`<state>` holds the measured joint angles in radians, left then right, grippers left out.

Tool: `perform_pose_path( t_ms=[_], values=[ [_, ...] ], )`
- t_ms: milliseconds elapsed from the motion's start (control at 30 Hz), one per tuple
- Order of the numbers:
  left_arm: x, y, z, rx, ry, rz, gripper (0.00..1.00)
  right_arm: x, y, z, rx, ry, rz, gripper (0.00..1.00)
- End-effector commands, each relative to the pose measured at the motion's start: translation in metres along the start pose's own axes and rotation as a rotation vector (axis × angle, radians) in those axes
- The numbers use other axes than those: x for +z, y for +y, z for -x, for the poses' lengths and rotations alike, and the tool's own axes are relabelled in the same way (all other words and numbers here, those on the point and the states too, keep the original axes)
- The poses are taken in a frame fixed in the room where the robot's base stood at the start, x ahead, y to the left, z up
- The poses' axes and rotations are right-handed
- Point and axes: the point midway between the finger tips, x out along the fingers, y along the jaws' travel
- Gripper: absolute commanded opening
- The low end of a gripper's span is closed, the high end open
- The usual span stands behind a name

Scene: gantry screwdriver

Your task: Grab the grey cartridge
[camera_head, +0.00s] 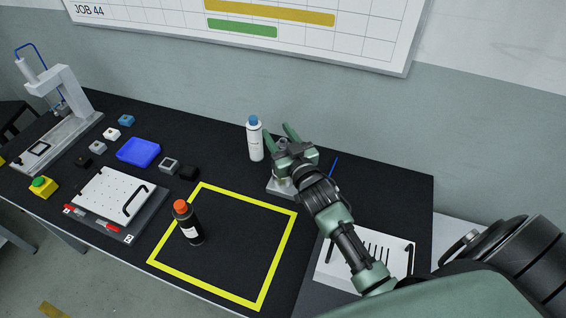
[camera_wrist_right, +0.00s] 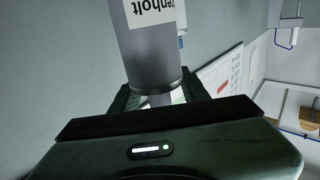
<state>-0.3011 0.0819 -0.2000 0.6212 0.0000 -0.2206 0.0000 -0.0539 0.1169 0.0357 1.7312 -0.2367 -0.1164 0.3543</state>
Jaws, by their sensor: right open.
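A grey cylinder with a white label, which looks like the grey cartridge (camera_wrist_right: 150,62), fills the upper middle of the right wrist view, with a narrower grey end toward me. It stands in front of my right gripper (camera_wrist_right: 152,97), lined up with the gap between the fingers. In the head view my right gripper (camera_head: 279,134) is open at the back of the black table, above a light grey stand (camera_head: 281,189). The gripper mostly hides the cartridge there. I cannot tell whether the fingers touch it. My left gripper is out of view.
A white bottle with a blue cap (camera_head: 255,142) stands close left of the right gripper. A black bottle with an orange cap (camera_head: 188,224) stands by the yellow square (camera_head: 206,184). A blue tray (camera_head: 139,152) and several small blocks lie left. The square's middle is clear.

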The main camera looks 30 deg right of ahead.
Motion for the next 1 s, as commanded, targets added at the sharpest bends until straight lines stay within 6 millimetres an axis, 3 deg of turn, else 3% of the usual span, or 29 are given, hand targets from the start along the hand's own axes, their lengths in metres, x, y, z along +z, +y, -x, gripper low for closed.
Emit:
perform_pose_path(
  t_ms=[133, 300, 1000],
  values=[
    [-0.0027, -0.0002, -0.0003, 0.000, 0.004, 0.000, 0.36, 0.0004, 0.0000, 0.0004, 0.000, 0.000, 0.000, 0.45],
    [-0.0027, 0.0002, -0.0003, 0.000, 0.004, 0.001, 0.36, 0.0004, 0.0000, 0.0005, 0.000, 0.000, 0.000, 0.00],
    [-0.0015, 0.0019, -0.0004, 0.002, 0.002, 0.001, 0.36, 0.0008, 0.0000, 0.0008, 0.000, -0.001, 0.000, 0.00]
  ],
)
